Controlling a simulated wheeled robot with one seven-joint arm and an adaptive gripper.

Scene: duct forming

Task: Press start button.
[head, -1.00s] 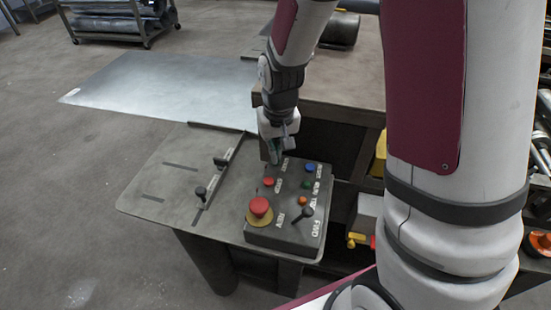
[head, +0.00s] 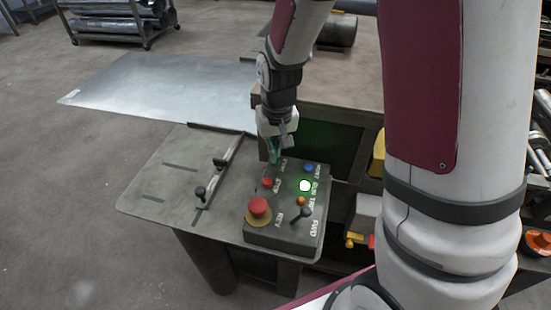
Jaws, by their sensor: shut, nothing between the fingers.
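The dark control box (head: 275,238) stands at the right end of the grey side table. My gripper (head: 274,160) is shut and empty, pointing down at the box's far left corner. Its fingertips are at or just above the top face, where they cover a button position beside a small white label; contact cannot be told. The start button seems to be hidden there, as the label is too small to read surely. A smaller red button (head: 267,182) is nearer me than the fingertips.
The box also bears a large red mushroom button (head: 259,207), a blue button (head: 309,167), an orange button (head: 301,201) and a black lever (head: 301,214). A metal sheet (head: 160,90) lies beyond the side table (head: 150,205). My arm fills the right side.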

